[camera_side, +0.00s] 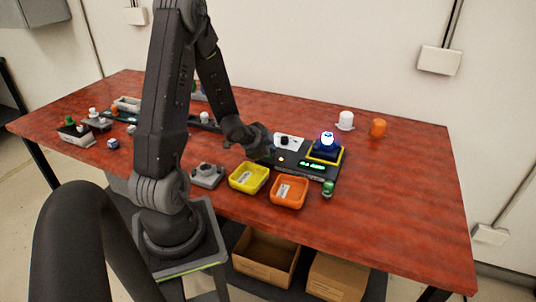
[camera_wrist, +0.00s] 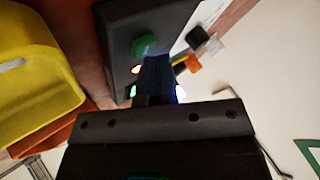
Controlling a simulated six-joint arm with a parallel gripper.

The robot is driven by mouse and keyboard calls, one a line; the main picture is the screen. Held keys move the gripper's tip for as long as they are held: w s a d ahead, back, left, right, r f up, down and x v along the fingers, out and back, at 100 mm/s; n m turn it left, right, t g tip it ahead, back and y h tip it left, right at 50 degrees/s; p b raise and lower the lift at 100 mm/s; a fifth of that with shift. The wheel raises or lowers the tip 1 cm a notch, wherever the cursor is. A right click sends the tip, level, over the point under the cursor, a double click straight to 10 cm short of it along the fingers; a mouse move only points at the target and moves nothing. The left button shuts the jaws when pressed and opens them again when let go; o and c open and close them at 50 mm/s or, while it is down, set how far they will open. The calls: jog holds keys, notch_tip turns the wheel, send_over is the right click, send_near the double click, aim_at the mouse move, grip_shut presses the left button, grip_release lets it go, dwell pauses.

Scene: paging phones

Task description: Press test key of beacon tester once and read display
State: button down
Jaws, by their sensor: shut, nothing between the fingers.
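The beacon tester (camera_side: 298,171) is a dark panel at the middle right of the table. A beacon (camera_side: 327,141) with a glowing blue-white dome stands upright in its yellow-edged socket (camera_side: 325,155). The display (camera_side: 312,165) shows lit green characters, too small to read. An orange light (camera_side: 281,159) glows on the panel. In the wrist view a green round key (camera_wrist: 143,45) sits on the dark panel, just left of the fingertips. My gripper (camera_side: 265,155) is shut and empty over the panel's left end; its fingers (camera_wrist: 157,62) partly cover the lit parts. I cannot tell whether it touches the panel.
A yellow tray (camera_side: 234,184) and an orange tray (camera_side: 275,198) stand in front of the tester. A green-topped beacon (camera_side: 328,189) stands right of them. White (camera_side: 346,119) and orange (camera_side: 378,128) beacons stand behind. The table's right side is clear.

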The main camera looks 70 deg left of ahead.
jog(key=shift+r, duration=0.85)
jog(key=shift+r, duration=2.5)
